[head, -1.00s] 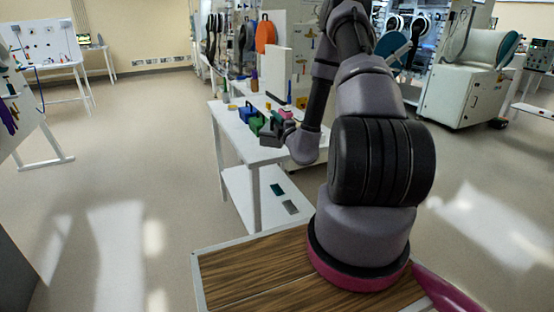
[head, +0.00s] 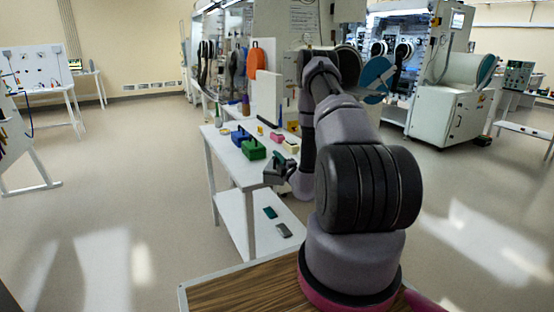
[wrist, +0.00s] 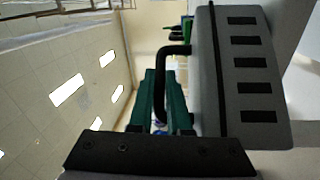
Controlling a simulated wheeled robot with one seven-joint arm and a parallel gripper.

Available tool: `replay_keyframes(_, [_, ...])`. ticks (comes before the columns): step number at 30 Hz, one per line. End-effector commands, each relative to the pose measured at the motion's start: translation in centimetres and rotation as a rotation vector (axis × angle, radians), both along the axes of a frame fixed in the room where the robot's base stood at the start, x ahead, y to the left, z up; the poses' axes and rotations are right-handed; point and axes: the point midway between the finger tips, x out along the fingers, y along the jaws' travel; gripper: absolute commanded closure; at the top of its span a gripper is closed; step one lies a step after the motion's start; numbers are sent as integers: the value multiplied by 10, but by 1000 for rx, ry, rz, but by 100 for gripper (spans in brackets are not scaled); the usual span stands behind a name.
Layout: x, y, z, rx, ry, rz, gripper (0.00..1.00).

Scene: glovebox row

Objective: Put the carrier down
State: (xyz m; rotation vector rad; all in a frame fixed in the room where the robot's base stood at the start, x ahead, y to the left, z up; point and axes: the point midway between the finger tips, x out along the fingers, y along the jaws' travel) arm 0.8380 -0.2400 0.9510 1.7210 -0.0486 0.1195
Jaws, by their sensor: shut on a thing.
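The carrier (wrist: 228,90) is a grey box with a row of black slots and a black handle. In the wrist view it hangs upright on the picture's right side, with the ceiling to the left. My gripper (wrist: 162,85) has dark green fingers and is shut on the black handle. In the head view my gripper (head: 286,167) is at the near right edge of the white table (head: 231,178), with the grey carrier partly hidden around it. I cannot tell whether the carrier touches the tabletop.
A green case (head: 254,151) and a blue case (head: 240,137) stand on the table, left of my gripper. A pink object (head: 277,137) and other small items lie farther back. A white upright panel (head: 269,100) stands behind. The lower shelf (head: 255,222) holds two small flat items.

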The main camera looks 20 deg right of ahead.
Motion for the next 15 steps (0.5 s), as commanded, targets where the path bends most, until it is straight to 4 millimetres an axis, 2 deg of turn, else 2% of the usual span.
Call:
replay_keyframes(10, [0, -1, -3, 0, -2, -1, 100])
replay_keyframes(11, [0, -1, -4, -1, 0, -1, 80])
replay_keyframes(12, [0, -1, -4, -1, -1, -1, 65])
replay_keyframes(13, [0, -1, -4, -1, -1, -1, 54])
replay_keyframes(15, [0, 0, -4, -1, -1, -1, 54])
